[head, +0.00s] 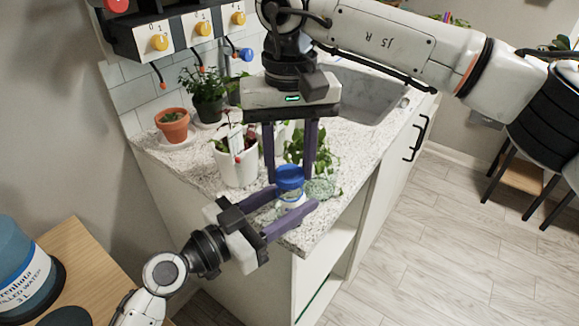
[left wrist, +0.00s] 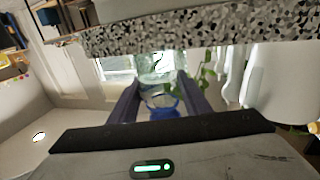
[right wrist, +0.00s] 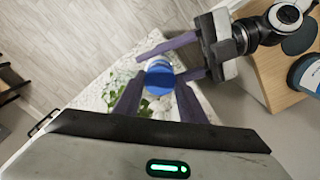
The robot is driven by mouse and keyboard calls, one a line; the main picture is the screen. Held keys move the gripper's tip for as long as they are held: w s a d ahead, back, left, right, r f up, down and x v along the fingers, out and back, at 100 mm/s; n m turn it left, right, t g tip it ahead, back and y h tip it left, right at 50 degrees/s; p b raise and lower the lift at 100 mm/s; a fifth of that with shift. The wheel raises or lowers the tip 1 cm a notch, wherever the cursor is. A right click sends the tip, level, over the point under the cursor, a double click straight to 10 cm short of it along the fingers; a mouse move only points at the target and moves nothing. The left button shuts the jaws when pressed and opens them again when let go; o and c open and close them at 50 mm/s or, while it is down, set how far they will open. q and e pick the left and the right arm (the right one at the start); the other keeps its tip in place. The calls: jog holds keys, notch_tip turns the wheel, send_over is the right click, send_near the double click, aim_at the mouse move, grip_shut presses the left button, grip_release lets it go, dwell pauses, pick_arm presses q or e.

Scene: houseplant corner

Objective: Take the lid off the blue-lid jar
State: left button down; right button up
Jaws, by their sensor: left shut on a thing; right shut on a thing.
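The blue-lid jar has a blue lid (head: 289,174) on top and a pale clear body (head: 290,199) below, near the counter's front corner. My left gripper (head: 297,198) comes in low from the left, its fingers on either side of the jar body, shut on it. My right gripper (head: 289,180) points down from above, its fingers shut on the lid. The lid (right wrist: 158,78) shows between both pairs of fingers in the right wrist view. In the left wrist view, the glass body (left wrist: 155,65) appears upside down. I cannot tell whether there is a gap under the lid.
A white pot (head: 236,168) with a plant stands close behind the jar. A terracotta pot (head: 173,128) and a dark pot (head: 208,108) stand farther back. A sink (head: 365,95) lies at the back right. A wooden table (head: 85,262) with a blue bottle (head: 22,270) is at the left.

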aim_at(290, 173)
jog(key=shift+r, duration=0.2)
jog(key=shift+r, duration=1.95)
pick_arm(q)
jog(key=c, duration=0.9)
grip_release()
